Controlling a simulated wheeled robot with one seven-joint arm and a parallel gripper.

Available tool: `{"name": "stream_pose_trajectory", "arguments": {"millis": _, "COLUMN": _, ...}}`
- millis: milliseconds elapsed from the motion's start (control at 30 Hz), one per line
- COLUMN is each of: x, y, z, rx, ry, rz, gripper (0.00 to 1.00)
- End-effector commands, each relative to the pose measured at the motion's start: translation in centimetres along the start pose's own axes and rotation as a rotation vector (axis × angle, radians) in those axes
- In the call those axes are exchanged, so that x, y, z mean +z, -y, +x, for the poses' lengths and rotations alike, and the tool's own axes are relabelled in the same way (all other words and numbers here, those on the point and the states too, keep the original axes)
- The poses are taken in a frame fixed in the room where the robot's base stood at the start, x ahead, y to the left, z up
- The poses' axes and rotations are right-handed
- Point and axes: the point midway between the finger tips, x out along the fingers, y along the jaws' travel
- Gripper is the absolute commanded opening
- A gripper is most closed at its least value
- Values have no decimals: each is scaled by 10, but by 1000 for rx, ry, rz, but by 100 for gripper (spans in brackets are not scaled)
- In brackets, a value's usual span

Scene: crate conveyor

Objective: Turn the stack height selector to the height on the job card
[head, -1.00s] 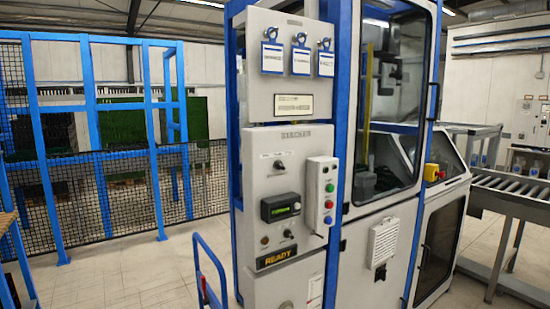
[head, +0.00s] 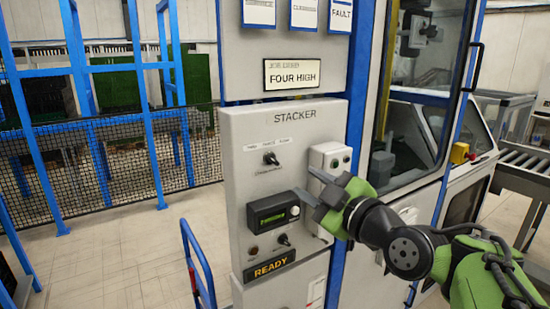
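The stack height selector is a small black knob (head: 270,158) on the upper part of the grey STACKER panel (head: 240,122). Small position labels run above it, too blurred to read surely, and I cannot tell which one it points at. The job card (head: 292,74) above the panel reads "FOUR HIGH". My gripper (head: 304,182) reaches in from the right, in front of the panel. Its two grey fingers are apart with nothing between them. It appears below and right of the knob, not touching it, and covers part of the button box.
A black display unit (head: 273,213) with green digits sits below the selector. Another small knob (head: 284,240) and a lit READY sign (head: 269,266) are lower. The button box (head: 331,157) is right of the selector. A blue rail (head: 197,262) stands at the panel's lower left.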

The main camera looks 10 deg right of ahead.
Motion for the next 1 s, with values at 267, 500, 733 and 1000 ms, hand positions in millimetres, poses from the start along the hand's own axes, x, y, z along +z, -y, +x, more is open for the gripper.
{"name": "stream_pose_trajectory", "arguments": {"millis": 267, "x": -4, "y": -2, "z": 73, "rx": -5, "ry": -2, "rz": 5, "gripper": 37}}
{"name": "stream_pose_trajectory", "arguments": {"millis": 500, "x": -2, "y": -1, "z": 112, "rx": -4, "ry": 0, "rz": 3, "gripper": 37}}
{"name": "stream_pose_trajectory", "arguments": {"millis": 733, "x": 0, "y": 0, "z": 117, "rx": -1, "ry": 2, "rz": 2, "gripper": 37}}
{"name": "stream_pose_trajectory", "arguments": {"millis": 1000, "x": 0, "y": 0, "z": 116, "rx": -1, "ry": 2, "rz": 2, "gripper": 8}}
